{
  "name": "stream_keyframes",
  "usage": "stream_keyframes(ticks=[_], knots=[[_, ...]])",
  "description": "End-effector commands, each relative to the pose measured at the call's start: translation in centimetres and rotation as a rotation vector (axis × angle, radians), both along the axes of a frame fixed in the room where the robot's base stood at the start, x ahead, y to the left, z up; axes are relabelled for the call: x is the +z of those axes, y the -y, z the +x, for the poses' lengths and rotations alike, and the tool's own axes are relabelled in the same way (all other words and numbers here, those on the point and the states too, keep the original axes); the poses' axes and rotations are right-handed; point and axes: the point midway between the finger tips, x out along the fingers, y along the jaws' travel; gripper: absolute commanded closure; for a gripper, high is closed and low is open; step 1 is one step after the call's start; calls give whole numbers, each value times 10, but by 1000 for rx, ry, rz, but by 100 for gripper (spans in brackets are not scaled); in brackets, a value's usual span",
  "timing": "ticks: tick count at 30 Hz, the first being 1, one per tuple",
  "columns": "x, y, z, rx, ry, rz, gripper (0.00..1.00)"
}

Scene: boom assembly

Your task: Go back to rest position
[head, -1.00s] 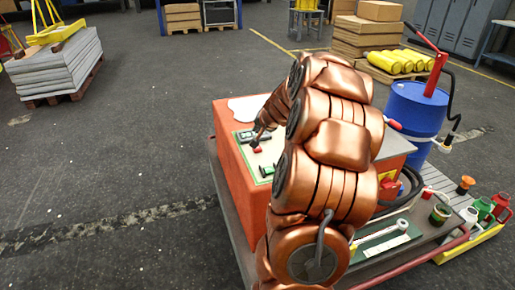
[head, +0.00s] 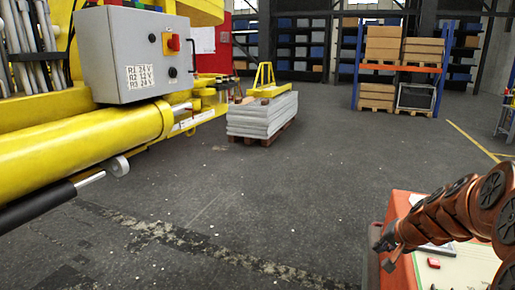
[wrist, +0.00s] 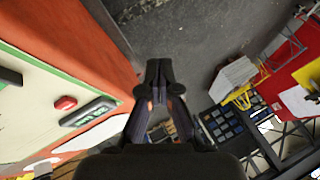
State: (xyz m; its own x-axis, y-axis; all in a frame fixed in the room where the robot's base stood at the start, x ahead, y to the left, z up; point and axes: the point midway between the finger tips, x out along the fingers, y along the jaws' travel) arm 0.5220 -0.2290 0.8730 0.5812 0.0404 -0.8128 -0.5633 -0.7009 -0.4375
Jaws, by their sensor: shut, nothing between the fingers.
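My gripper (head: 384,243) is at the lower right of the head view, at the left edge of the orange bench (head: 403,204). My copper-coloured arm reaches to it from the right edge. In the wrist view the fingers (wrist: 158,68) are together with nothing between them. The bench's pale top shows a red part (head: 433,263) and a dark device, partly behind my arm. In the wrist view the red part (wrist: 65,103) and the dark device (wrist: 88,112) lie left of the fingers, apart from them.
A yellow boom (head: 85,137) with a grey control box (head: 135,55) fills the upper left. A stack of grey slabs (head: 262,115) stands on a pallet in the middle. A rack with boxes (head: 398,68) is at the back right. The dark floor between is open.

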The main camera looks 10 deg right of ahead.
Motion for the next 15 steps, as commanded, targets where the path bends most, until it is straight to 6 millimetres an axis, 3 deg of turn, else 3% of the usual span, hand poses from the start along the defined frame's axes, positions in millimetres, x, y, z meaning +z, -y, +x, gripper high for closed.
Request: stream_keyframes(ticks=[1, 6, 12, 15], knots=[[3, -31, -7, 66, -27, 1, 100], [-3, -120, -51, 268, -158, 6, 100], [-11, -194, -127, 477, -334, -18, 100], [-14, -217, -170, 564, -425, -43, 100]])
